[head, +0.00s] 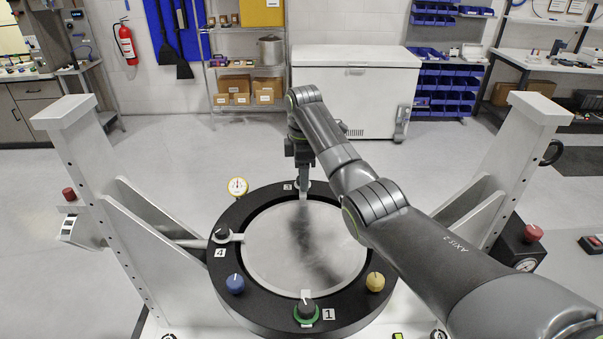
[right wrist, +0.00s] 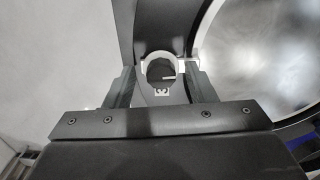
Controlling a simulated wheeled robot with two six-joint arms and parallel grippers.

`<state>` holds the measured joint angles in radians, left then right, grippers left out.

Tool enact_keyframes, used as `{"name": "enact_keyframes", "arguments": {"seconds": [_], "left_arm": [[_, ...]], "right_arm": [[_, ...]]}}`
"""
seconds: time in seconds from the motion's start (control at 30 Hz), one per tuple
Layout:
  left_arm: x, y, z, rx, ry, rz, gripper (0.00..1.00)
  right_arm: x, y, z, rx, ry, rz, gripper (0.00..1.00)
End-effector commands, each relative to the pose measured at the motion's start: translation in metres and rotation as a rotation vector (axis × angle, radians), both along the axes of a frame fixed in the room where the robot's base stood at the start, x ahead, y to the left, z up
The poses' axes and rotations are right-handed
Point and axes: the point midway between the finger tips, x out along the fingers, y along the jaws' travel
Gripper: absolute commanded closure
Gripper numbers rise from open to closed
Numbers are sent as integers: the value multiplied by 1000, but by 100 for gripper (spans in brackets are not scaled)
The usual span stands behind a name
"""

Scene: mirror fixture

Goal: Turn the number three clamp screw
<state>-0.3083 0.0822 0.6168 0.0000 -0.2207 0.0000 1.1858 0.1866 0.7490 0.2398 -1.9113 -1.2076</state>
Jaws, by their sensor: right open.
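The number three clamp screw (right wrist: 160,71) is a dark round knob with a pale mark, at the far side of the black ring (head: 228,268) around the round mirror (head: 270,255). Its label "3" (head: 288,187) shows in the head view, where my gripper mostly hides the knob. My right gripper (head: 303,184) points down at the screw. In the right wrist view the right gripper (right wrist: 160,82) is open, with one finger on each side of the knob. I cannot tell whether either finger touches it. My left gripper is not in view.
Clamp screws one (head: 306,308) and four (head: 222,232), a blue knob (head: 235,283), a yellow knob (head: 375,281) and a dial gauge (head: 238,187) sit around the ring. White posts (head: 100,180) flank it. My right arm crosses over the ring's right side.

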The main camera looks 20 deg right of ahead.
Motion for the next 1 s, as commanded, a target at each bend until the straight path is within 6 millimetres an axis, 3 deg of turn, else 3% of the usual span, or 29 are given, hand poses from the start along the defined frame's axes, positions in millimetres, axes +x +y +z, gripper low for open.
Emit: {"name": "enact_keyframes", "arguments": {"seconds": [0.17, 0.5, 1.0], "left_arm": [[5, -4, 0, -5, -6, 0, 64], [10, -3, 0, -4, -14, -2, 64], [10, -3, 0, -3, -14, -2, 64]], "right_arm": [[0, 0, 0, 0, 0, 1, 51], [0, 1, 1, 0, 0, 0, 94], [0, 0, 0, 0, 0, -146, 94]]}}
